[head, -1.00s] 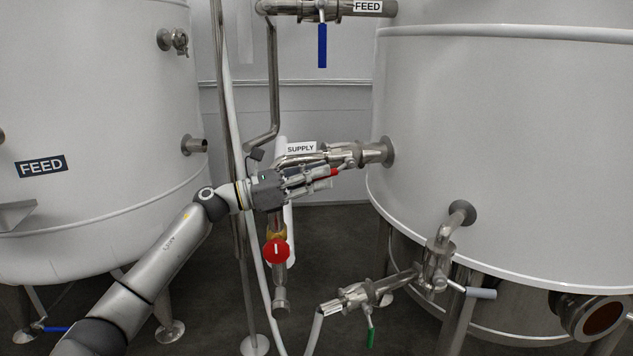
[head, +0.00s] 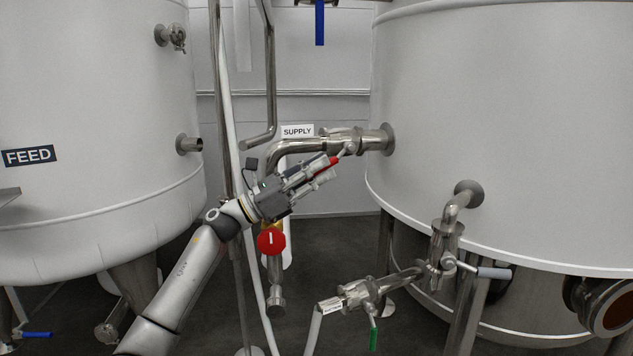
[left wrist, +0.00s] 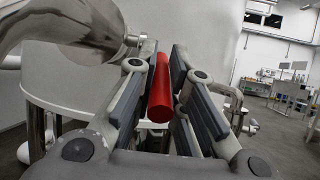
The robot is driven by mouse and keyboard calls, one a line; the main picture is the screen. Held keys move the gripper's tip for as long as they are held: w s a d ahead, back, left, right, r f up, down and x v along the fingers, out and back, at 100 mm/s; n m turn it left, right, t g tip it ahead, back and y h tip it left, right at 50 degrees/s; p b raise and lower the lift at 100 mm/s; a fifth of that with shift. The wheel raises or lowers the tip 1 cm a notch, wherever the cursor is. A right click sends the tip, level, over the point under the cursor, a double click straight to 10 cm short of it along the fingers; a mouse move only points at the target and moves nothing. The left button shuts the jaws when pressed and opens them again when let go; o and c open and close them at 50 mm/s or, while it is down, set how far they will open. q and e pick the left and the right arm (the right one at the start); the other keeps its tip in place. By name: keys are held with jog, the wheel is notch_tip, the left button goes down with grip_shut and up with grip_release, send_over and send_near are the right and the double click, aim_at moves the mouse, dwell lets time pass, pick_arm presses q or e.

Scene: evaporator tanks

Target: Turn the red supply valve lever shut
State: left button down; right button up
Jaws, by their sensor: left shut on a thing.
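The red supply valve lever (head: 333,160) sits below the steel supply pipe (head: 310,146), by the SUPPLY label (head: 297,131). Its tip end is between the fingers of my left gripper (head: 322,168). In the left wrist view the red lever grip (left wrist: 160,92) lies lengthwise between the two finger pads, and the left gripper (left wrist: 165,85) is shut on it. In the head view the lever slants down to the left from the valve, and the gripper covers much of it. My right gripper is in neither view.
A blue lever (head: 320,24) is above. A green lever (head: 373,338) and a grey-handled valve (head: 493,273) are lower right. Large tanks stand left (head: 90,110) and right (head: 500,120).

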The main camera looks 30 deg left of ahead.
pick_arm(q)
jog(key=shift+f+b, duration=0.1)
jog(key=shift+b, duration=0.3)
jog(key=c, duration=1.5)
grip_release()
jog(key=shift+c, duration=0.2)
jog(key=shift+o, duration=0.5)
jog(key=shift+a+f, duration=0.1)
jog(key=shift+f, duration=0.15)
jog(key=v, duration=1.1)
jog(key=shift+s+a+f, duration=0.1)
jog(key=shift+s+f, duration=0.15)
jog(key=shift+f, duration=0.05)
